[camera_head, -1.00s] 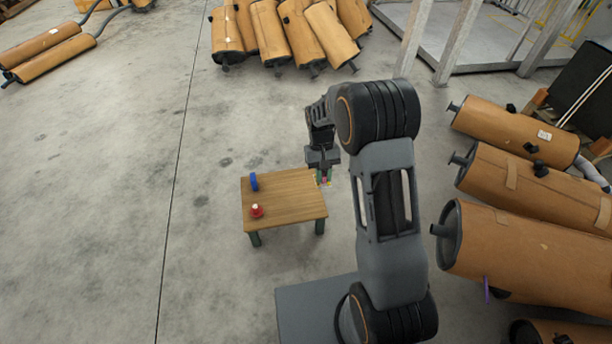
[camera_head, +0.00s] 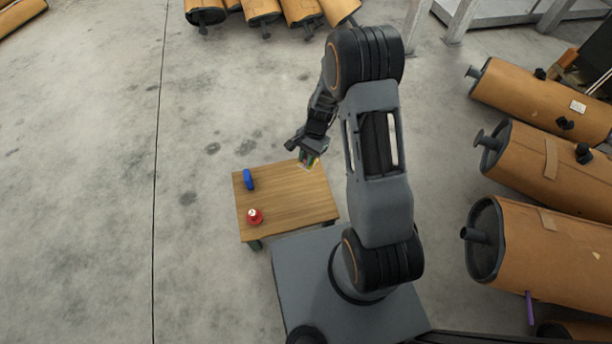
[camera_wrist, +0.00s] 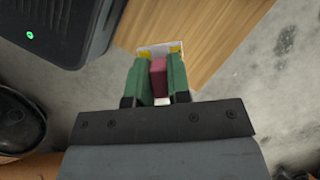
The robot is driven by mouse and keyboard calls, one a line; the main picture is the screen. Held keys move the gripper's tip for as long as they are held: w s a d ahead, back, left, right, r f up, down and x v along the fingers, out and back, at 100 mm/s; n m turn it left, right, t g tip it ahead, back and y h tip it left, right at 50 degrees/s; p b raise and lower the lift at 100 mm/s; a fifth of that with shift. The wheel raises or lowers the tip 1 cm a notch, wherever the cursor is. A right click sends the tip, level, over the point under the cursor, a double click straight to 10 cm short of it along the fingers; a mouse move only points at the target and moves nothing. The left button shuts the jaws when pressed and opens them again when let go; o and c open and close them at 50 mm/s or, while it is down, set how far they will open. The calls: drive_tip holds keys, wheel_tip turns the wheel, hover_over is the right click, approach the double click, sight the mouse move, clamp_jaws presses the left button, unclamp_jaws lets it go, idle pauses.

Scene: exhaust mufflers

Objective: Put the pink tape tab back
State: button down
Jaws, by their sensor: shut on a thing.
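My gripper (camera_head: 308,163) is shut on the pink tape tab (camera_wrist: 158,76), which sits between its two green fingers in the wrist view. A pale piece with yellow corners (camera_wrist: 160,49) shows just beyond the fingertips. My gripper is over the far right part of the small wooden table (camera_head: 290,203), near its back edge. I cannot tell how high above the top it is.
A blue object (camera_head: 248,179) stands on the table's left side, and a red object (camera_head: 255,216) sits nearer the front. Large brown mufflers (camera_head: 555,245) lie at the right. The floor left of the table is clear.

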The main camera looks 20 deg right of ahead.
drive_tip(key=s+d+f+m+t+y+b, duration=0.1)
drive_tip(key=s+f+m+b, duration=0.1)
drive_tip(key=f+m, duration=0.25)
drive_tip(key=s+d+f+m+t+b, duration=0.1)
drive_tip(key=f+m+t+b, duration=0.15)
drive_tip(key=f, duration=0.35)
drive_tip(key=shift+m+g, duration=0.25)
drive_tip(key=shift+m, duration=0.25)
drive_tip(key=w+f+b, duration=0.1)
drive_tip(key=w+f, duration=0.2)
drive_tip(key=w, duration=0.1)
drive_tip(key=w+f+b, duration=0.2)
drive_tip(key=w+f, duration=0.1)
drive_tip(key=w, duration=0.1)
drive_tip(key=w+f+b, duration=0.1)
drive_tip(key=w+f, duration=0.3)
drive_tip(key=w, duration=0.1)
drive_tip(key=shift+d, duration=0.35)
drive_tip(key=shift+w+f+b, duration=0.25)
drive_tip(key=shift+f+b, duration=0.1)
drive_tip(key=shift+b, duration=0.2)
drive_tip(key=shift+f+b, duration=0.95)
drive_tip(key=shift+f, duration=0.45)
drive_tip(key=shift+f, duration=0.1)
drive_tip(key=shift+f, duration=0.15)
drive_tip(key=c, duration=1.1)
unclamp_jaws()
